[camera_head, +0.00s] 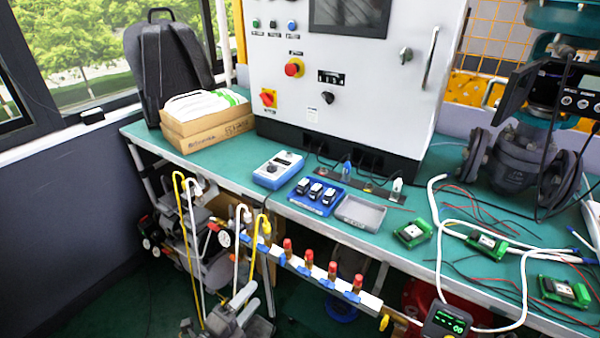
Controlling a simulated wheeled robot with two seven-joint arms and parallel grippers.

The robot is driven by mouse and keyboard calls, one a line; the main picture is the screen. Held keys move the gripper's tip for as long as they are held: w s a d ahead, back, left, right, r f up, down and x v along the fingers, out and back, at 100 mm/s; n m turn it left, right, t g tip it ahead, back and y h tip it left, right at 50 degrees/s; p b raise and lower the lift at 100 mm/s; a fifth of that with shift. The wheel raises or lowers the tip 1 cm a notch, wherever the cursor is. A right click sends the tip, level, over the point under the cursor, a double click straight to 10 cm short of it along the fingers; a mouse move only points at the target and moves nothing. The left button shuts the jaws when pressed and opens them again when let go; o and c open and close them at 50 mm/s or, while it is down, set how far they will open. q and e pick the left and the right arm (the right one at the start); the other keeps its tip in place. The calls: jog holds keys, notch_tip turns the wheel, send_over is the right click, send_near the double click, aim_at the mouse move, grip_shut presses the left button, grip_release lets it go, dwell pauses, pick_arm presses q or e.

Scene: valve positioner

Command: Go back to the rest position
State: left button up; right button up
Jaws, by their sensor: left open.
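My left gripper (246,302) shows at the bottom, left of centre, as a grey two-fingered jaw. It is open, with nothing seen between its fingers. It is in front of the workbench (320,228), apart from the green bench top and lower in the picture than its front edge. My right gripper is not in view.
Yellow and white curved tubes and a rail of red-capped fittings (333,270) are close to the left gripper. The bench holds a blue tester (278,170), a grey tray (361,212), green circuit boards (412,233) and a valve assembly (522,150). A control cabinet (350,90) stands behind.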

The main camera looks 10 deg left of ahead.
pick_arm(q)
jog(key=s+a+f+n+g+y+p, duration=0.2)
jog(key=f+n, duration=0.1)
jog(key=f, duration=0.5)
jog(key=s+a+f+n+g+y+p, duration=0.1)
jog(key=s+a+f+n+g+p, duration=0.2)
jog(key=f, duration=0.6)
jog(key=s+a+f+n+g+y+p, duration=0.15)
jog(key=f+n, duration=0.25)
jog(key=f, duration=0.4)
jog(key=s+a+f+n+g+p, duration=0.1)
jog(key=s+f+n+g, duration=0.2)
jog(key=s, duration=0.6)
jog(key=s+a+f+n+g+y+p, duration=0.1)
jog(key=s+f+n+g+p, duration=0.1)
jog(key=s+f, duration=0.5)
jog(key=s+a+f+n+g+y+p, duration=0.1)
jog(key=s+f+n+g, duration=0.3)
jog(key=s, duration=0.7)
jog(key=shift+s+a+f+n+p, duration=0.25)
jog(key=shift+s+f+n+p, duration=0.2)
jog(key=shift+n, duration=0.15)
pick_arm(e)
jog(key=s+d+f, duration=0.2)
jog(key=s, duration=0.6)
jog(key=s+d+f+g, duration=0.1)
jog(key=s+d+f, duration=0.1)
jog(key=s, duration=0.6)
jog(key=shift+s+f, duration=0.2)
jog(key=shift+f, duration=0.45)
